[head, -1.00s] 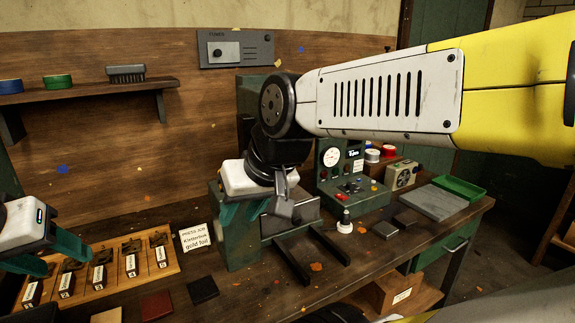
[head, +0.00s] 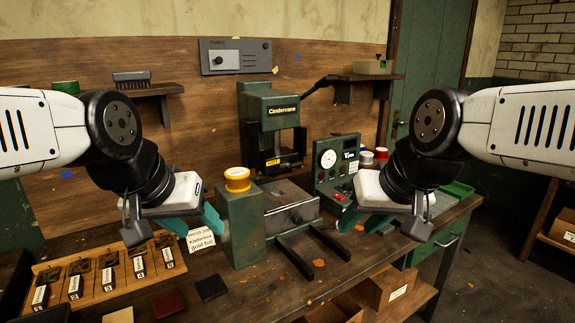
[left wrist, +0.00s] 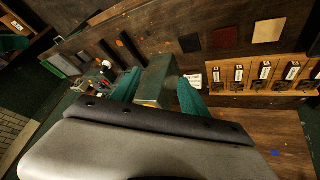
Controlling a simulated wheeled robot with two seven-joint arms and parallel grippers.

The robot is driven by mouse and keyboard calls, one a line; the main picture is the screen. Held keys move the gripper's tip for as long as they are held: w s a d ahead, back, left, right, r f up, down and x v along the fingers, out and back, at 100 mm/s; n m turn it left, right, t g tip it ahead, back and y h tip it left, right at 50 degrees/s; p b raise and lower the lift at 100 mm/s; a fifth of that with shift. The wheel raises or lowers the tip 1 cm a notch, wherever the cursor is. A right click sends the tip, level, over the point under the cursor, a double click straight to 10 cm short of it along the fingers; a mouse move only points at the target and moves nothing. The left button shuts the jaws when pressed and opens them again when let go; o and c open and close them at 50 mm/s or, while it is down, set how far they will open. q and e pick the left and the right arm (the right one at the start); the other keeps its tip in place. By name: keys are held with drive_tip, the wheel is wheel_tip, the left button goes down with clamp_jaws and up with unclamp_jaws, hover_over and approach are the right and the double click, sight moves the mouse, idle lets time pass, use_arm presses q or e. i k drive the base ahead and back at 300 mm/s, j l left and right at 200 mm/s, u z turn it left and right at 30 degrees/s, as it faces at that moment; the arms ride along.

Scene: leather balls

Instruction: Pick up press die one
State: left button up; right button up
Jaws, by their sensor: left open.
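Several dark press dies with white number labels stand in a row on a wooden rack (head: 108,296) at the lower left. The dies also show in the left wrist view at the right (left wrist: 265,72). My left gripper (head: 192,224) is open and empty, above and to the right of the rack, in front of the press. My right gripper (head: 368,222) hangs over the right of the bench, with its finger gap unclear.
A white card (head: 201,241) lies beside the rack. Dark red and black leather squares (head: 211,288) lie at the front. A green control box (head: 335,165) stands behind my right gripper.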

sight(41, 300)
drive_tip(key=u, duration=1.85)
drive_tip(key=i+j, duration=0.15)
drive_tip(key=j, duration=0.25)
drive_tip(key=i+j+z, duration=0.15)
drive_tip(key=j, duration=0.25)
drive_tip(key=i+j, duration=0.1)
drive_tip(key=j, duration=0.35)
drive_tip(key=i+j+z, duration=0.15)
drive_tip(key=j, duration=0.25)
drive_tip(key=i+j, duration=0.1)
drive_tip(key=j, duration=0.35)
drive_tip(key=z, duration=0.05)
